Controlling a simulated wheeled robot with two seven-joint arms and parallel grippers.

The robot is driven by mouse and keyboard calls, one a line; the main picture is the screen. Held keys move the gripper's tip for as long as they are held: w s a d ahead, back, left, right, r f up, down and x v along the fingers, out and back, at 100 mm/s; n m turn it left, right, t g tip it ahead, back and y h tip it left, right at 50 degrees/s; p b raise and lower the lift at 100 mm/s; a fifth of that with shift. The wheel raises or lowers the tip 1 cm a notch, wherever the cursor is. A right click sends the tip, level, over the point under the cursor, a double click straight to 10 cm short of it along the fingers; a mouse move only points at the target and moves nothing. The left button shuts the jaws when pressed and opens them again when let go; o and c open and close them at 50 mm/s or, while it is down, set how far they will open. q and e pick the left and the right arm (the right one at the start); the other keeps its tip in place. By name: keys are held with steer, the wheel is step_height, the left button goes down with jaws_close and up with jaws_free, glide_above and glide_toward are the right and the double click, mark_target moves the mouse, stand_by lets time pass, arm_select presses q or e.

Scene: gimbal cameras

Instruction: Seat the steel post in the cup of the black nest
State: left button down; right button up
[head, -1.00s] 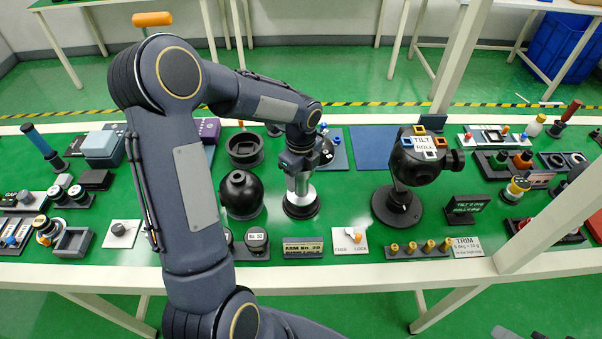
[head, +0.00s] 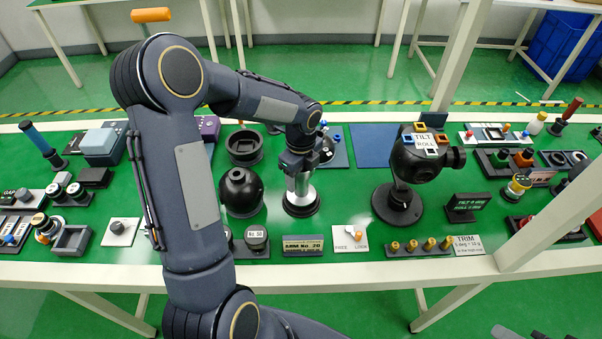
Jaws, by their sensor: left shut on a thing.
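The steel post (head: 301,190) stands upright, a bright silver cylinder in the middle of the table. Its lower end is at the round black nest (head: 301,208); whether it rests fully down in the cup is hard to tell from here. My left gripper (head: 296,170) points down from above and is shut on the top of the post. The fingers partly hide the post's upper end. My right gripper is not in view.
A black ball-shaped holder (head: 240,191) stands close left of the nest, with a black ring base (head: 245,146) behind it. A black tilt-roll head (head: 418,158) on a round foot stands to the right. A FREE/LOCK switch plate (head: 350,238) lies in front.

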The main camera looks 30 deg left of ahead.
arm_select(q)
steer(key=shift+f+b, duration=0.45)
steer(key=shift+f, duration=0.15)
steer(key=shift+c, duration=1.5)
jaws_free()
step_height(320, 180, up, 8)
steer(key=shift+f, duration=0.15)
